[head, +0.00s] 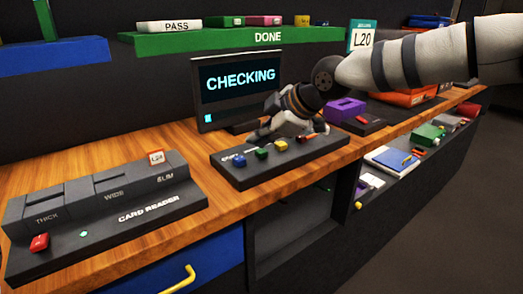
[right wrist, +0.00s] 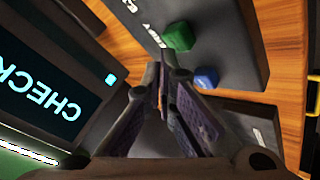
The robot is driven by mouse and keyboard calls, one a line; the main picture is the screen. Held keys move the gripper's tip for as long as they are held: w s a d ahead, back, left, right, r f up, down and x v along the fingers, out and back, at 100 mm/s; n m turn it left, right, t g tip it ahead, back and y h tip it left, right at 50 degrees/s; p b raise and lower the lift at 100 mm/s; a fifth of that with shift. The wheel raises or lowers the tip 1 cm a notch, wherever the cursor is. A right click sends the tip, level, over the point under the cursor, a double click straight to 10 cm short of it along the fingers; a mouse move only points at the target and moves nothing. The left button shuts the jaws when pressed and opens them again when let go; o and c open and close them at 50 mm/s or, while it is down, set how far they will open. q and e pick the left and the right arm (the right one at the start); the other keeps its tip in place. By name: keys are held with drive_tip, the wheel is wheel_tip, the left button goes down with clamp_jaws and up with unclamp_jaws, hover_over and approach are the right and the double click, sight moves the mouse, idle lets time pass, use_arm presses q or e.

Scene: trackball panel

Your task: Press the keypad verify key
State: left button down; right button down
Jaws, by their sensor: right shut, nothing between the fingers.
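The keypad (head: 238,178) is a dark sloped panel on the wooden counter, in front of the monitor. Its row of coloured keys includes a blue key (head: 239,160), a green key (head: 262,153) and a yellow key (head: 281,145). My right gripper (head: 268,132) is shut and empty, over the back of the keypad near the keys. In the right wrist view, its fingertips (right wrist: 163,70) appear near the green key (right wrist: 178,37) and blue key (right wrist: 206,77); contact cannot be told. The key labels are too small to tell which is verify. My left gripper is out of view.
The monitor (head: 238,82) reads CHECKING, close behind the gripper. A purple block (head: 345,108) is right of the keypad. A green DONE shelf (head: 230,40) hangs above.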

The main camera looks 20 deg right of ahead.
sight(260, 152)
drive_tip(key=shift+r, duration=0.25)
drive_tip(key=shift+r, duration=2.55)
drive_tip(key=shift+f, duration=0.1)
